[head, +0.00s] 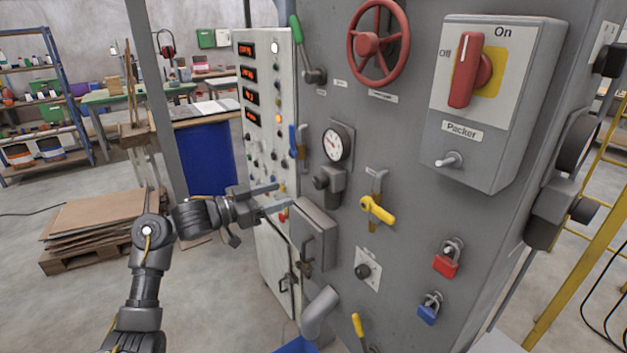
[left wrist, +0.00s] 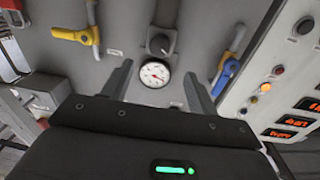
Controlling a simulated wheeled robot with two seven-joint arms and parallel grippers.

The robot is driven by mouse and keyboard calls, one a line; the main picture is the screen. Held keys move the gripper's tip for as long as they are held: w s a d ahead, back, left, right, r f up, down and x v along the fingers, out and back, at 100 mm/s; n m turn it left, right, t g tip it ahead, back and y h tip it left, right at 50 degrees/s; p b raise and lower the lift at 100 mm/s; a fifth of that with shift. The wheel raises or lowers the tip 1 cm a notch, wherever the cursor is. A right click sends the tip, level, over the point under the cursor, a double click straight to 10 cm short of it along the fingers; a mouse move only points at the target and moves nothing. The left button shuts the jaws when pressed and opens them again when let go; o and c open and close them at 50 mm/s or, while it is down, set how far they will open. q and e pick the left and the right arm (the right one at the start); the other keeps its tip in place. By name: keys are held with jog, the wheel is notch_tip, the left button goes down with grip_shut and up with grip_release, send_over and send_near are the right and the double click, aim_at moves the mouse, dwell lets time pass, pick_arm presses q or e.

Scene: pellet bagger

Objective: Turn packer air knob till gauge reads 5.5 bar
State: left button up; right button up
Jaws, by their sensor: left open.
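The round white gauge (head: 333,145) is on the grey machine panel. Its needle shows, but the scale is too small to read. The dark air knob (head: 328,181) is just below the gauge. My left gripper (head: 284,196) is open and empty, left of the knob and apart from it, fingers pointing at the panel. The left wrist view is upside down: the gauge (left wrist: 155,74) appears between the two fingers (left wrist: 158,70), and the knob (left wrist: 160,43) appears beyond the fingertips. My right gripper is not in view.
A grey box (head: 313,236) juts out below the gripper. A blue-handled valve (head: 293,140) and a yellow-handled valve (head: 377,209) flank the knob. A red handwheel (head: 378,44) and the Packer switch box (head: 490,100) are higher up. A control cabinet (head: 268,120) stands at left.

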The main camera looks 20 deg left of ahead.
aim_at(316, 184)
pick_arm(q)
jog(key=p+x, duration=0.3)
jog(key=x, duration=0.7)
jog(key=shift+w+d+f, duration=0.1)
jog(key=shift+w+d, duration=0.25)
jog(key=c, duration=1)
